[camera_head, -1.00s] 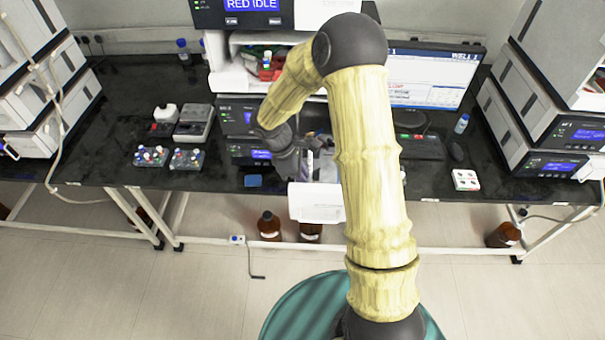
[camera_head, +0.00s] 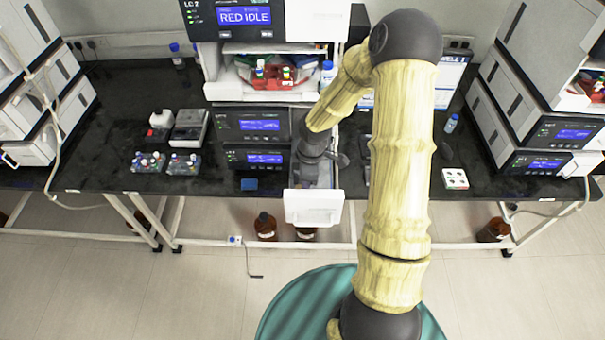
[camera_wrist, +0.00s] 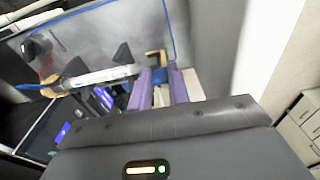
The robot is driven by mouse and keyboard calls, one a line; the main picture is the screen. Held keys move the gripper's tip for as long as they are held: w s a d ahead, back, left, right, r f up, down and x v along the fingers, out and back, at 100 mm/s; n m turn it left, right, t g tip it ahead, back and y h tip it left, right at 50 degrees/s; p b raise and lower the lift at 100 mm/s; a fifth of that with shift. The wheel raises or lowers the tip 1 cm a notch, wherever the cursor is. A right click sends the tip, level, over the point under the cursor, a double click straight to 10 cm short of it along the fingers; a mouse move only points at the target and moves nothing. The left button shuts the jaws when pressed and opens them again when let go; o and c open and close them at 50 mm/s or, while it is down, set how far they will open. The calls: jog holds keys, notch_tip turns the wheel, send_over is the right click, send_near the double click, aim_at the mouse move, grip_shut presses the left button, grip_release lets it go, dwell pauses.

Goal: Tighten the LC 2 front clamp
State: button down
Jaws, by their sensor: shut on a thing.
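The LC 2 stack has a blue screen reading "RED IDLE" (camera_head: 243,15). Below it, the column compartment is open with its white door (camera_head: 313,207) swung out toward me. In the wrist view a silver column (camera_wrist: 105,75) lies across the grey compartment wall. The grip is partly hidden. In the head view my wrist covers the compartment's inside.
The white door (camera_wrist: 265,50) stands close to the right of my gripper. Vial racks (camera_head: 165,162) and a grey box (camera_head: 189,126) are on the bench at left. Another stack (camera_head: 540,110) stands at right. A blue-capped bottle (camera_head: 327,74) stands on the LC 2 shelf.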

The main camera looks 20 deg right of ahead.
jog(key=shift+s+d+t+y+p, duration=0.1)
jog(key=shift+d+t+y+p, duration=0.3)
jog(key=shift+y+p, duration=0.6)
jog(key=c, duration=1.3)
grip_release()
jog(key=shift+f, duration=0.1)
jog(key=shift+d, duration=0.1)
jog(key=b+v, duration=0.1)
jog(key=v, duration=1.6)
jog(key=shift+r, duration=0.25)
